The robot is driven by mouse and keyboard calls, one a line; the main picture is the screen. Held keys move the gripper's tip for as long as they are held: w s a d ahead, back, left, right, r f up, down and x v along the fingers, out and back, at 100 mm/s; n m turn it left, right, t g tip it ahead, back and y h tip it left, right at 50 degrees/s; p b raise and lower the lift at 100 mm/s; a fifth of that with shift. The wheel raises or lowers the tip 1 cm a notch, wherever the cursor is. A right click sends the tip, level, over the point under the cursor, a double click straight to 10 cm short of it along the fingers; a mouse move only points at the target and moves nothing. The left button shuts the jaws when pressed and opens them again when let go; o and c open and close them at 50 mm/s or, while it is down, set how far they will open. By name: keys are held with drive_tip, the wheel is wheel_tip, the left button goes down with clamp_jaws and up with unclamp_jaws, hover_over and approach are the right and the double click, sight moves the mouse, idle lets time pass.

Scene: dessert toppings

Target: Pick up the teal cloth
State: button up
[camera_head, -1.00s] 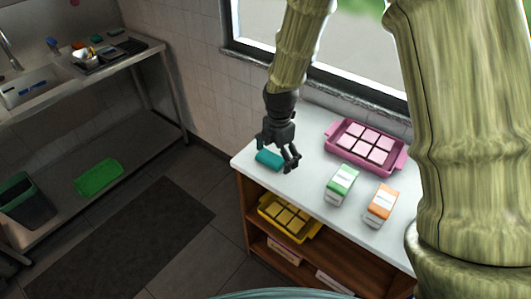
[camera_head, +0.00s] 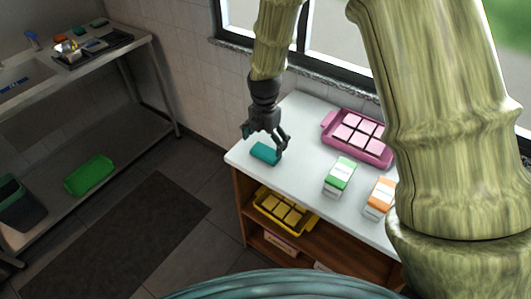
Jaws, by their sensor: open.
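The teal cloth (camera_head: 265,153) is a small folded block lying on the white counter top (camera_head: 296,183), near its left end. My gripper (camera_head: 263,149) is dark and points down at the cloth. Its fingers are open and spread to either side of the cloth, the right one near the cloth's right end. I cannot tell whether the fingers touch the cloth. Part of the cloth's far edge is hidden behind the fingers.
A pink tray (camera_head: 328,121) with pink squares stands right of my gripper. A green-and-white carton (camera_head: 339,177) and an orange-and-white carton (camera_head: 380,197) stand nearer the front. A yellow tray (camera_head: 262,208) sits on the shelf below. The window wall is behind.

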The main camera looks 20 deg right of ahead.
sight(264, 153)
drive_tip(key=shift+w+a+f+p, duration=0.15)
drive_tip(key=shift+f+p, duration=0.6)
drive_tip(key=shift+f, duration=0.55)
drive_tip(key=shift+f+p, duration=0.3)
drive_tip(key=shift+f, duration=1)
drive_tip(key=c, duration=0.9)
drive_tip(key=shift+r, duration=0.1)
drive_tip(key=shift+r+b, duration=0.6)
drive_tip(key=shift+r, duration=0.25)
drive_tip(key=shift+s+a+r+b, duration=0.25)
drive_tip(key=shift+s+r+b, duration=0.25)
drive_tip(key=shift+r, duration=0.25)
drive_tip(key=s+a+b, duration=0.1)
drive_tip(key=s+a, duration=0.1)
drive_tip(key=s, duration=0.2)
drive_tip(key=s+a+r+b, duration=0.1)
drive_tip(key=s+a, duration=0.2)
drive_tip(key=s, duration=0.1)
drive_tip(key=s+a+b, duration=0.1)
drive_tip(key=s+a, duration=0.1)
drive_tip(key=s, duration=0.2)
drive_tip(key=shift+s+a+r+b, duration=0.3)
drive_tip(key=shift+s+a+b, duration=0.05)
drive_tip(key=shift+s, duration=0.05)
